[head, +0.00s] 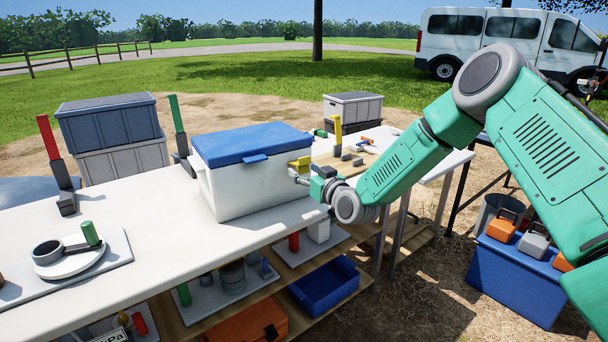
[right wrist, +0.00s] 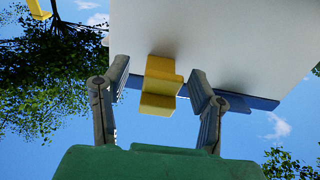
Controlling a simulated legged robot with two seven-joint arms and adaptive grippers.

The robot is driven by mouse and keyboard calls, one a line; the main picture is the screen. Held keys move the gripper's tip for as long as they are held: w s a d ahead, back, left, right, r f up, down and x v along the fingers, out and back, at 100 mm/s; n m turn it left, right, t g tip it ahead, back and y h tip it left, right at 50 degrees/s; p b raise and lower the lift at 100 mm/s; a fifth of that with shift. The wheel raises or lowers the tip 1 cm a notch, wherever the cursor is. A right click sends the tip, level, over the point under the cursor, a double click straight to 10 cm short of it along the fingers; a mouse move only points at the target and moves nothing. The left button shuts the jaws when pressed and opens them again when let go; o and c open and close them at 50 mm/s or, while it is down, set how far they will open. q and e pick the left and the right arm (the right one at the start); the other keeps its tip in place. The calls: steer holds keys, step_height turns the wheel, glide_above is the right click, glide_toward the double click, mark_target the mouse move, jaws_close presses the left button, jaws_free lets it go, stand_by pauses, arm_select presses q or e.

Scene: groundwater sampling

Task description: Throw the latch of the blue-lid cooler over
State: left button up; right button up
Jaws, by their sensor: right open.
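The white cooler with a blue lid (head: 250,143) stands on the white table, its lid down. Its yellow latch (head: 300,163) is on the right end, just under the lid edge. My right gripper (head: 304,178) is at that end, beside the latch. In the right wrist view the latch (right wrist: 160,86) sits between the two open fingers of the gripper (right wrist: 159,92), with a gap visible on each side. The cooler's white wall (right wrist: 225,35) fills the top of that view. My left gripper is not in view.
Levers with red (head: 47,137), green (head: 176,113) and yellow (head: 338,130) handles stand around the table. A grey crate stack (head: 112,125) is behind. A round fixture (head: 70,258) sits at the left. A shelf below holds a blue bin (head: 325,290). A blue box (head: 515,280) stands at right.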

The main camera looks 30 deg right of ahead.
steer(key=shift+w+a+r, duration=0.1)
steer(key=shift+w+a, duration=0.15)
steer(key=shift+w, duration=0.1)
steer(key=shift+d, duration=0.2)
jaws_close()
